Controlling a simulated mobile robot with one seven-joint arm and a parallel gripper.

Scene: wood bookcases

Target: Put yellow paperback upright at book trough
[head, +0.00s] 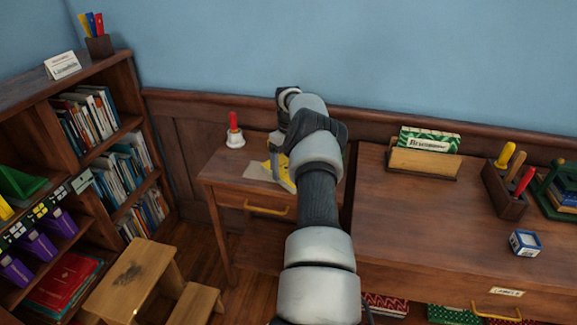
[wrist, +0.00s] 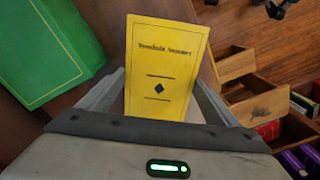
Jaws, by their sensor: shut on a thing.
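The yellow paperback (wrist: 163,55) stands out between the two fingers of my gripper (wrist: 160,88), cover facing the wrist camera. Its lower end is hidden behind the gripper body. In the head view only part of the yellow paperback (head: 279,168) shows beside my arm, above the small side table; whether it touches the table cannot be told. The wooden book trough (head: 420,164) sits at the back of the large desk, to the right of my arm. A green and white book (head: 428,140) stands in it.
The side table (head: 226,172) carries a white bell (head: 235,138) with a red handle. On the desk (head: 410,220) are a block with coloured handles (head: 504,190), a blue and white cube (head: 525,243) and a green rack (head: 558,190). The desk's middle is clear. A step stool (head: 135,275) stands left.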

